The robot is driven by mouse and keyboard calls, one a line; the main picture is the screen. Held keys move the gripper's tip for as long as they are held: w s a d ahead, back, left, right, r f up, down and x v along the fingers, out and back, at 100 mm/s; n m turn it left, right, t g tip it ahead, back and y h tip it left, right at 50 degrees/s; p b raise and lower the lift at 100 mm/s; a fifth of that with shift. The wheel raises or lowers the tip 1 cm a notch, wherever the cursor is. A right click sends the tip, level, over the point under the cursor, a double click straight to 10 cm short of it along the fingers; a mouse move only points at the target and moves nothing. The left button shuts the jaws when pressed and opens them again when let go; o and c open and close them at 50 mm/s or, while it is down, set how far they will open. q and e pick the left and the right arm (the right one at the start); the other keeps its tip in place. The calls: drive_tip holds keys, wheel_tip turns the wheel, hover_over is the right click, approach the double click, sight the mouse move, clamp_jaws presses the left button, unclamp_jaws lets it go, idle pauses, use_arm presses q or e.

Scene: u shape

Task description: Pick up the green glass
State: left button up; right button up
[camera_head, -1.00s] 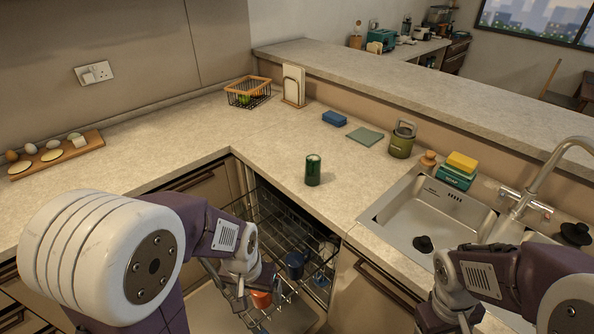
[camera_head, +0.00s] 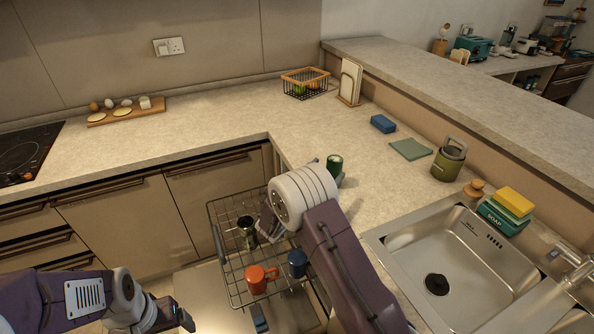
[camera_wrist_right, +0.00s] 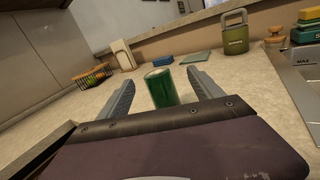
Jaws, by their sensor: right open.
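The green glass (camera_head: 334,165) stands upright on the counter, near its inner edge beside the open dishwasher. In the head view my right arm's white wrist hides its lower left part. In the right wrist view the glass (camera_wrist_right: 161,90) shows in line with the gap between the fingers of my right gripper (camera_wrist_right: 160,77). That gripper is open, with a finger on either side of the glass; I cannot tell how far it reaches around it. My left gripper (camera_head: 178,318) is low at the bottom left, away from the glass, its jaws unclear.
The dishwasher rack (camera_head: 228,262) is pulled out below, holding an orange mug (camera_head: 257,280) and a blue cup (camera_head: 297,263). A blue sponge (camera_head: 383,123), a green cloth (camera_head: 410,149) and an olive canister (camera_head: 449,160) are beyond the glass. The sink (camera_head: 480,262) is at right.

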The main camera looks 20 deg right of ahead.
sight(334, 167)
drive_tip(key=shift+n+y, duration=0.3)
drive_tip(key=shift+n, duration=0.3)
drive_tip(key=f, duration=0.2)
drive_tip(key=a+f, duration=0.1)
drive_tip(key=f, duration=0.1)
drive_tip(key=shift+a, duration=0.15)
drive_tip(key=shift+a+f, duration=0.15)
drive_tip(key=shift+a, duration=0.05)
drive_tip(key=shift+w+d, duration=0.25)
drive_tip(key=shift+d, duration=0.2)
drive_tip(key=x, duration=0.2)
drive_tip(key=shift+w+d, duration=0.15)
drive_tip(key=shift+d, duration=0.2)
drive_tip(key=shift+w+d, duration=0.15)
drive_tip(key=shift+w, duration=0.05)
drive_tip(key=x, duration=0.1)
drive_tip(key=p+x, duration=0.1)
drive_tip(key=x, duration=0.2)
drive_tip(key=shift+w+d+r, duration=0.15)
drive_tip(key=shift+d+r, duration=0.15)
drive_tip(key=shift+r, duration=0.05)
drive_tip(key=shift+w+d+f, duration=0.1)
drive_tip(key=shift+w+d, duration=0.05)
drive_tip(key=c, duration=0.6)
clamp_jaws()
